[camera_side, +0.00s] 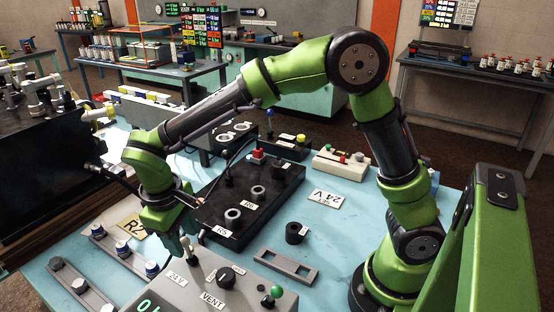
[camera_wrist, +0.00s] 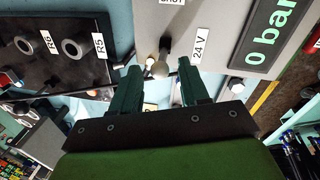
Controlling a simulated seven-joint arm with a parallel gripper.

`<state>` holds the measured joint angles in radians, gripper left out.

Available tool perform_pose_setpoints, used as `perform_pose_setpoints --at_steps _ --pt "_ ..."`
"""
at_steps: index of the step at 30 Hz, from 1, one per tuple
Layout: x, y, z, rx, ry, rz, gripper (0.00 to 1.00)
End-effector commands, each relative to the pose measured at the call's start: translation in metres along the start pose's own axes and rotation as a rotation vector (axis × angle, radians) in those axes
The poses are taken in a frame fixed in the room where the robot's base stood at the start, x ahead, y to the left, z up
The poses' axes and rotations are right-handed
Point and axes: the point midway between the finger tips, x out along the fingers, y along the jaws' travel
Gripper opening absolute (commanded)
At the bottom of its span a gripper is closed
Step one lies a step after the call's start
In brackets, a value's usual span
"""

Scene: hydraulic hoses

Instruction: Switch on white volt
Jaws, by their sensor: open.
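A white-tipped toggle lever (camera_side: 186,243) stands on the grey control box (camera_side: 250,291) beside a "24 V" label (camera_side: 177,278). In the wrist view the same lever (camera_wrist: 159,69) shows its pale round tip, with its label (camera_wrist: 200,44) to its right. My gripper (camera_side: 178,228) is low over the box's far left edge, close to the lever. In the wrist view my gripper (camera_wrist: 158,67) is open, and the lever tip appears between the two green fingertips. I cannot tell whether a finger touches it. The box display (camera_wrist: 266,30) reads "0 bar".
A black knob (camera_side: 227,277) and a green-tipped lever (camera_side: 274,292) near "VENT" are on the same box. A black port block (camera_side: 250,200) with grey rings stands behind it. A rail with capped fittings (camera_side: 120,247) lies left. A grey slotted plate (camera_side: 286,266) lies right.

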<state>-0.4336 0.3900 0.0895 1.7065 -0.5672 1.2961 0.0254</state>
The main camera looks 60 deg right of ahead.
Motion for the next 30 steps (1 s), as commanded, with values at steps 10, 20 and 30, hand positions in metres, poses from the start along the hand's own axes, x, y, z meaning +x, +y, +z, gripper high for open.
perform_pose_setpoints --at_steps 10,20,30 --pt "0.023 0.0 0.0 0.001 0.0 -0.001 0.45" --pt "0.022 0.0 0.0 0.001 0.0 0.0 0.23" --pt "0.023 0.0 -0.002 -0.001 -0.019 -0.003 0.0"
